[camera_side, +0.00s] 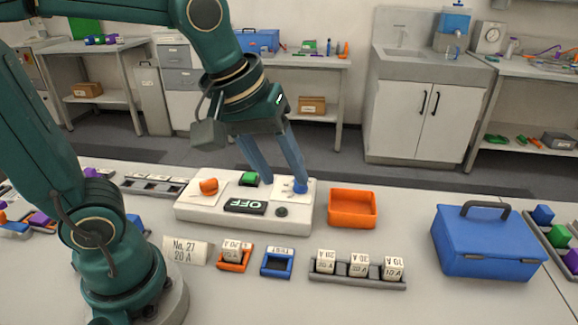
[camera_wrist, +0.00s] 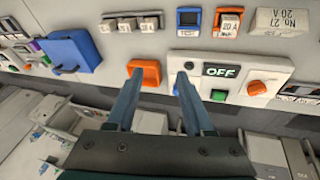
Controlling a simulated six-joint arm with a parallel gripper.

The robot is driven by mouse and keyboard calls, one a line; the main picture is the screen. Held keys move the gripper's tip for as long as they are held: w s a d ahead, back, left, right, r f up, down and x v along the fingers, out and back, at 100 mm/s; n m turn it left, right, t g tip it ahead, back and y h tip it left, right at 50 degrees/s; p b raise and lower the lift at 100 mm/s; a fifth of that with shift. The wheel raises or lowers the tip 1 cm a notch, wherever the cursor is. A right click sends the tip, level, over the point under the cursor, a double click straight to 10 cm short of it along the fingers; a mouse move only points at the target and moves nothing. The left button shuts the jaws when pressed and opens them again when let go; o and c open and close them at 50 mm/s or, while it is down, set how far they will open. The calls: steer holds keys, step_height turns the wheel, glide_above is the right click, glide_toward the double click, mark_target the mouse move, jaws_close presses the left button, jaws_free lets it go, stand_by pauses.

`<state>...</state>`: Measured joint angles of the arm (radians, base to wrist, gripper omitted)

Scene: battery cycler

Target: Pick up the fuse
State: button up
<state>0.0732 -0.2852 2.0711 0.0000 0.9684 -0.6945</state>
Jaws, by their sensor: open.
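One fuse (camera_side: 232,251) stands in an orange holder (camera_side: 233,267) and also shows in the wrist view (camera_wrist: 229,23). Three more stand in a grey rack; its middle fuse (camera_side: 359,265) shows in the wrist view too (camera_wrist: 130,24). A blue holder (camera_side: 277,263) marked TEST looks empty. My gripper (camera_side: 281,180) is above the white control box, behind the fuses. Its fingers are apart with nothing between them; they show in the wrist view (camera_wrist: 158,80) as well.
The white control box (camera_side: 192,211) has an OFF display, orange knob and green button. An orange tray (camera_side: 353,222) sits right of it. A sign (camera_side: 187,250) reads No. 27, 20 A. A blue toolbox (camera_side: 484,245) stands at the right. The table in front of the holders is clear.

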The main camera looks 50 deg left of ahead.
mark_target(327, 255)
steer(key=w+d+f+g, duration=0.1)
steer(key=f, duration=0.4)
steer(key=w+d+f+n+g, duration=0.1)
steer(key=w+d+f+g, duration=0.1)
steer(key=f, duration=0.3)
steer(key=w+d+f+g, duration=0.1)
steer(key=w+d+f, duration=0.1)
steer(key=f, duration=0.3)
steer(key=shift+w+d+f+n, duration=0.1)
steer(key=shift+w+f+n, duration=0.15)
steer(key=shift+n, duration=0.15)
steer(key=shift+f, duration=0.6)
jaws_close()
